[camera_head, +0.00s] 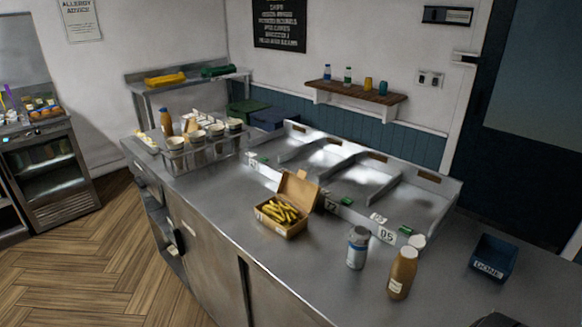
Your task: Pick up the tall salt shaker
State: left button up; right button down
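A salt shaker (357,248) with a grey top and a blue and white body stands upright on the steel counter (330,270), right of the middle. A brown bottle (402,274) with a pale cap stands close to its right, with a small gap between them. Neither of my grippers can be made out, and nothing touches the shaker. A dark shape at the bottom edge, right of the brown bottle, is too cut off to name.
An open carton of chips (283,213) stands left of the shaker. Behind are low steel bays (365,190) with number labels. A dark blue "DONE" tray (492,258) lies at right. A caddy of cups (204,150) stands at the counter's left end. Counter in front of the shaker is clear.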

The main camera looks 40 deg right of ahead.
aim_at(356, 256)
jog(key=z, duration=1.25)
